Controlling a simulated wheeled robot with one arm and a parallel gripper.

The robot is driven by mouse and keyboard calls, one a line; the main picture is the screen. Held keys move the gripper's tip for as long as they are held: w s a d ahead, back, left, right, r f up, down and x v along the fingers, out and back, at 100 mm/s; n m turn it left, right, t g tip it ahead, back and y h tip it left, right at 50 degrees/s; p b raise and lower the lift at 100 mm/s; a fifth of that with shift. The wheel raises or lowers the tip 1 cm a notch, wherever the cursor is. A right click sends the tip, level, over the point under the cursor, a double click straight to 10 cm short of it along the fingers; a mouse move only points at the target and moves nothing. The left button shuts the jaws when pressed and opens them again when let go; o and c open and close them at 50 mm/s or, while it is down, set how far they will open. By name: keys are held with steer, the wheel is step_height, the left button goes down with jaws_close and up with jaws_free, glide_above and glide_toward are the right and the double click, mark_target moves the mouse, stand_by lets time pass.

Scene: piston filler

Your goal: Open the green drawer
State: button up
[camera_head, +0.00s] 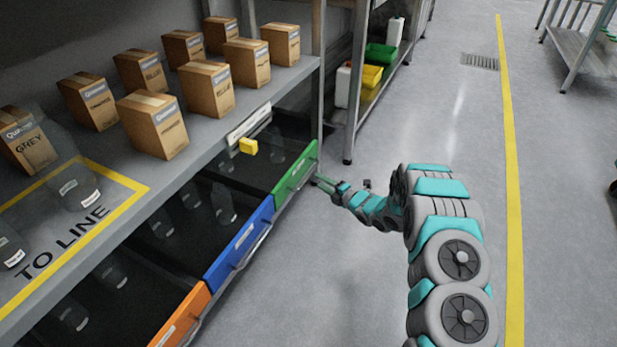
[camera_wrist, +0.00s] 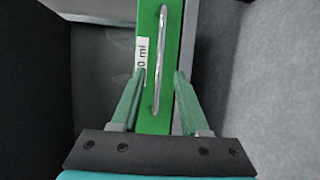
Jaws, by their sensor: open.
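The green drawer (camera_head: 295,173) is at the right end of a row of three drawers below the shelf, its front in line with the blue one. In the wrist view its green front (camera_wrist: 172,30) carries a metal bar handle (camera_wrist: 158,62) and a white label ending in "0 ml". My gripper (camera_head: 322,184) is at the drawer's right end in the head view. In the wrist view my gripper (camera_wrist: 159,76) is open, with one finger on each side of the handle in the picture. I cannot tell whether the fingers touch anything.
The blue drawer (camera_head: 240,245) and orange drawer (camera_head: 182,320) are to the left, with clear bottles behind the fronts. Several cardboard boxes (camera_head: 152,125) stand on the shelf above. A rack post (camera_head: 357,80) stands behind my gripper. The floor (camera_head: 320,270) before the drawers is clear.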

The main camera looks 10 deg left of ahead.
mark_target(309, 174)
steer(key=shift+x, duration=3.8)
steer(key=shift+c, duration=0.2)
jaws_close()
